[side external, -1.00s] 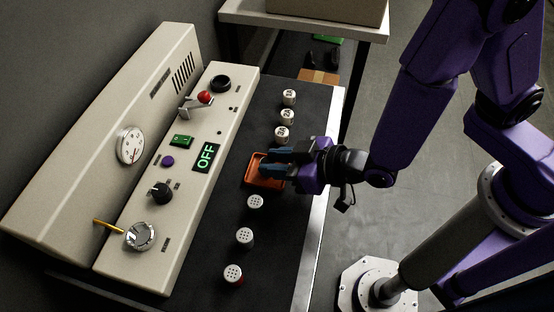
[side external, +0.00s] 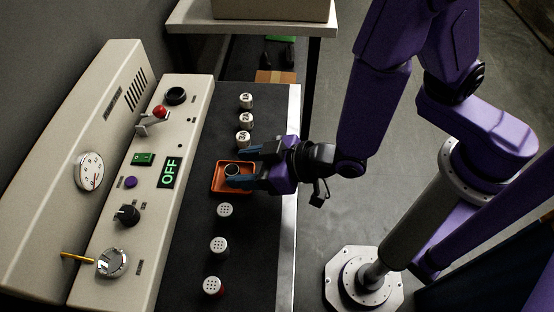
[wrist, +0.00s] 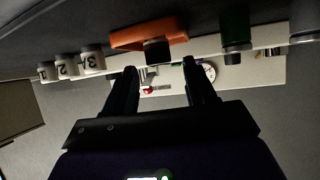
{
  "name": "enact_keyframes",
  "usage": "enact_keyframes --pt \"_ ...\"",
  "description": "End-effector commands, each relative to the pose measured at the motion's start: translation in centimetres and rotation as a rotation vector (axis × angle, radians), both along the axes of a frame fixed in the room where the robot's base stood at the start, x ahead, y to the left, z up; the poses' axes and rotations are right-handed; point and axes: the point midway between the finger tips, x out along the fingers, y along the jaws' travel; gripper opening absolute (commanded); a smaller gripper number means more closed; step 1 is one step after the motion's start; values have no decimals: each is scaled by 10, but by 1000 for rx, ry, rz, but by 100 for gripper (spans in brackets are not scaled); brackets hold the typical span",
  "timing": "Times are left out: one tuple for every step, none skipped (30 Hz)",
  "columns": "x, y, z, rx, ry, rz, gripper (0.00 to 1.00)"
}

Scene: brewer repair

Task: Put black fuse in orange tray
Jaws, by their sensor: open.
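The black fuse (side external: 232,170) is a short dark cylinder with a pale ring on its top. It stands upright in the orange tray (side external: 216,188), a shallow square dish on the dark bench. My gripper (side external: 237,168) is open, its two blue-grey fingers spread on either side of the fuse over the tray, apart from it as far as I can see. In the wrist view, which is upside down, the fuse (wrist: 157,51) shows against the orange tray (wrist: 140,34), beyond and between the open fingertips (wrist: 160,67).
White numbered cylinders (side external: 246,101) stand in a row behind the tray.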

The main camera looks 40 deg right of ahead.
Motion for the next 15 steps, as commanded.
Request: enact_keyframes --pt "-8 -3 5 1 0 5 56" --pt "-12 -6 8 2 0 5 56" --pt "-17 -10 11 2 -1 5 56" --pt "-19 -12 13 3 -1 4 56" --pt "-22 -14 15 3 -1 4 56" --pt "-26 -17 18 3 -2 3 56" --pt "-29 -19 20 3 -1 4 56" --pt "-33 -21 22 3 -1 4 56" --pt "-36 -24 24 3 0 4 56" --pt "-38 -26 25 2 -1 2 56" --pt "-39 -27 26 2 -1 2 56" --pt "-42 -28 28 3 0 0 56" --pt "-44 -29 30 3 -2 1 56" --pt "-45 -30 31 3 -2 0 56" --pt "-48 -32 32 3 -2 0 56"
